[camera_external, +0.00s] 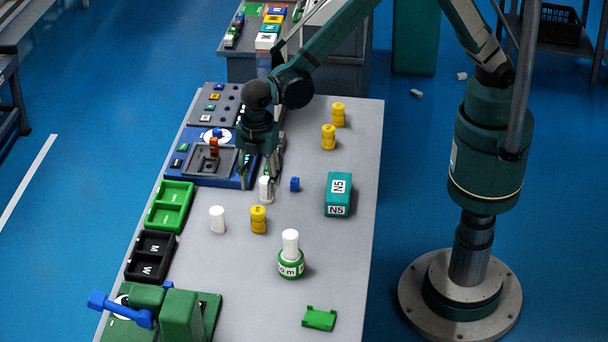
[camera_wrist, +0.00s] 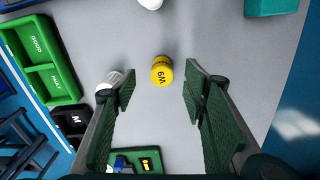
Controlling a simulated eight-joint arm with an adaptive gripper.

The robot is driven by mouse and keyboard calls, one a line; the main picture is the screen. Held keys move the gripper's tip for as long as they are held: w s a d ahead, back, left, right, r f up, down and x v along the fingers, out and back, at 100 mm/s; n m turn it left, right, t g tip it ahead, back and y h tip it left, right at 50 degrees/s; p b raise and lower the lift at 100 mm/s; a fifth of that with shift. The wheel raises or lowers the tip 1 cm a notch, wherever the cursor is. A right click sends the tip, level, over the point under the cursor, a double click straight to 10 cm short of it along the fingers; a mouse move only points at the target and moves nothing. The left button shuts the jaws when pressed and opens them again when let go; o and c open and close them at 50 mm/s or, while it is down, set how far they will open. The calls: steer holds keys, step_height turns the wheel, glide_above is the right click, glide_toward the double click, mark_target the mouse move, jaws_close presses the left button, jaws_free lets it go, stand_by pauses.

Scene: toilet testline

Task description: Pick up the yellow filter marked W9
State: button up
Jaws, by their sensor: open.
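The yellow filter marked W9 (camera_wrist: 161,69) stands on the grey table, ahead of and between my fingertips in the wrist view. By its neighbours, it is the nearest yellow filter (camera_external: 258,219) in the external view. My gripper (camera_external: 262,178) is open and points down, above and behind that filter. In the wrist view, my gripper's (camera_wrist: 160,92) two fingers are spread wide with nothing between them. Two more yellow filters (camera_external: 338,113) and (camera_external: 328,137) stand farther back; their marks are not readable.
White cylinders stand left of the filter (camera_external: 217,219) and near my fingertips (camera_external: 265,188). A blue block (camera_external: 295,184), a teal N5 box (camera_external: 339,194) and a green-based white cylinder (camera_external: 290,258) are to the right. Green (camera_external: 170,207) and black (camera_external: 150,257) trays line the left.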

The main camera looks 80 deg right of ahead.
mark_target(258, 209)
steer(key=shift+s+a+f+n, duration=0.1)
steer(key=shift+a+f+n, duration=0.2)
steer(key=shift+a+f, duration=0.6)
steer(key=shift+a+r, duration=0.1)
steer(key=shift+f, duration=1.3)
steer(key=shift+f, duration=0.1)
steer(key=shift+f, duration=2.5)
steer(key=shift+c, duration=0.2)
steer(key=c, duration=1)
